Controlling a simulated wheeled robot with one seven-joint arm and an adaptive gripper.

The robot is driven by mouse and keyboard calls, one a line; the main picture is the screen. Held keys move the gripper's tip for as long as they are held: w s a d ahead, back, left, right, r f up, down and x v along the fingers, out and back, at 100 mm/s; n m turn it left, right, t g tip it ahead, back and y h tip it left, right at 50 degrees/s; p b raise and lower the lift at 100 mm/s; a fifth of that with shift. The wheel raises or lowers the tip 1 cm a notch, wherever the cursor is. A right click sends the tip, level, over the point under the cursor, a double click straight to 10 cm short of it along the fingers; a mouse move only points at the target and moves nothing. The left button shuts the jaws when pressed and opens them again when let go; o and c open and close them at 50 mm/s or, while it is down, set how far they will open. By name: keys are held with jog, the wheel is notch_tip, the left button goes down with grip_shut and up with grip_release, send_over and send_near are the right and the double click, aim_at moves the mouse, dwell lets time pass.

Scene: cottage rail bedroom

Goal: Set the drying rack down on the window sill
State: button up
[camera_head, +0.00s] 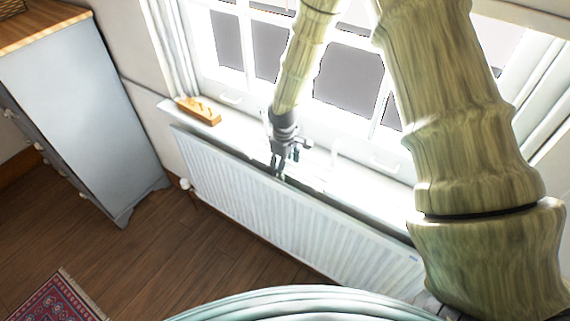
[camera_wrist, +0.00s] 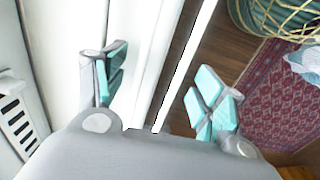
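My gripper (camera_head: 283,170) is low over the white window sill (camera_head: 235,130), near its front edge above the radiator. In the wrist view its teal-padded fingers (camera_wrist: 162,88) are spread wide apart with nothing between them. Between and beyond them show the sill and its front edge. A pale object with dark slots (camera_wrist: 17,118) is at the left edge of the wrist view, apart from the fingers. It may be the drying rack, but it is cut off and I cannot tell for sure. In the head view glare washes out the sill right of my gripper.
A wooden block-like object (camera_head: 199,110) sits at the sill's left end. A white radiator (camera_head: 290,215) is below the sill. A grey chest of drawers (camera_head: 75,105) stands at left. A wire basket (camera_wrist: 275,18) and a red patterned rug (camera_wrist: 265,95) are on the wooden floor.

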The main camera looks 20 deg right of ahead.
jog(key=shift+r, duration=0.1)
notch_tip(320, 180, up, 12)
jog(key=shift+s+a, duration=0.15)
dwell(0.6)
dwell(0.5)
